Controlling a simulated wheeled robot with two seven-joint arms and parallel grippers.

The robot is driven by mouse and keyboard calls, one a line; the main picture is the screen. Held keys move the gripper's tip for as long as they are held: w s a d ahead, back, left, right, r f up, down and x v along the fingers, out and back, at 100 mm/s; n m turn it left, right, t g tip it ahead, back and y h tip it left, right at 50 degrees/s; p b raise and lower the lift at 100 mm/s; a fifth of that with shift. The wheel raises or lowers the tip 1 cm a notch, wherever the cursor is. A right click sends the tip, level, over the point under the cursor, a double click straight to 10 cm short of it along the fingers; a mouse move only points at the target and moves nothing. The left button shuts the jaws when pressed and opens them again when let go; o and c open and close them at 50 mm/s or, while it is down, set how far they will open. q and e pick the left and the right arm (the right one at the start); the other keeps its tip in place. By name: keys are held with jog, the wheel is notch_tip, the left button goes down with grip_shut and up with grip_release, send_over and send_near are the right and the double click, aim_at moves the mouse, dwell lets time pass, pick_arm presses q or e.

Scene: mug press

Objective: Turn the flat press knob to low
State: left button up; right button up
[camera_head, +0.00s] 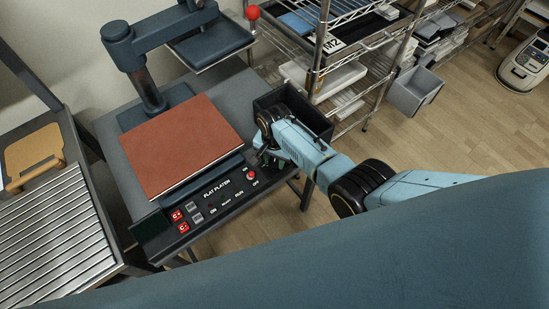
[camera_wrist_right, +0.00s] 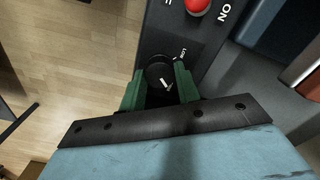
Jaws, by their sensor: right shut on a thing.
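The flat press (camera_head: 141,196) stands at the left in the head view, with a red-brown pad (camera_head: 180,143) on its lower plate and a control panel lettered FLAT PLATEN along its front. In the right wrist view, a round black knob (camera_wrist_right: 158,72) with a white pointer mark sits on the dark panel. In the head view my right gripper (camera_head: 262,158) is at the panel's right end and hides the knob. My left gripper is out of view.
A red button (camera_head: 252,174) is on the panel close to my right gripper; it also shows in the wrist view (camera_wrist_right: 197,6). A dark open bin (camera_head: 311,117) is just behind the gripper. A slatted metal surface (camera_head: 50,240) stands at the left, wire shelving (camera_head: 345,45) behind.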

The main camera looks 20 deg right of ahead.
jog(key=n+p, duration=0.1)
jog(key=n, duration=0.3)
jog(key=n+p, duration=0.1)
jog(key=n, duration=0.3)
jog(key=shift+n, duration=0.3)
jog(key=n, duration=0.5)
jog(key=shift+n+p, duration=0.3)
jog(key=shift+n, duration=2.2)
jog(key=o, duration=1)
